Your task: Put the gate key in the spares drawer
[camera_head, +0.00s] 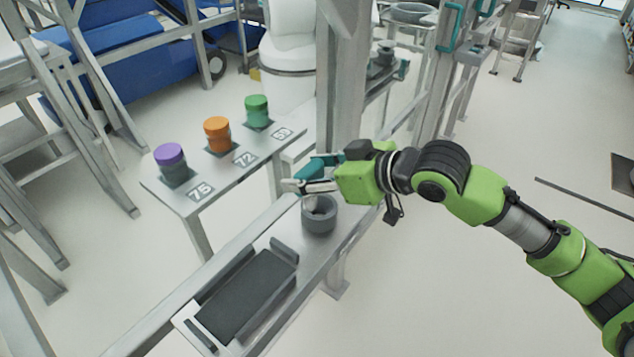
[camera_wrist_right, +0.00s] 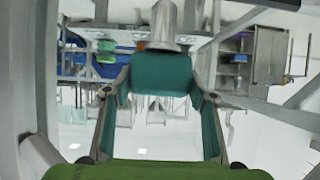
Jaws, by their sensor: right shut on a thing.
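My right gripper (camera_head: 306,174) is above a grey round cup (camera_head: 320,216) on the near metal bench. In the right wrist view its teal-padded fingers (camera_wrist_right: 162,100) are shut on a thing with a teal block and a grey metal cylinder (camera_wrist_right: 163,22). I take it to be the gate key, but its full shape is hidden. I cannot tell whether it touches the cup. No drawer is clearly recognisable. My left gripper is out of view.
A dark flat tray (camera_head: 248,292) with raised side strips lies on the near bench. A metal shelf (camera_head: 226,180) behind holds purple (camera_head: 170,158), orange (camera_head: 217,135) and green (camera_head: 257,110) capped jars by number labels. A thick grey post (camera_head: 343,75) rises behind my gripper.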

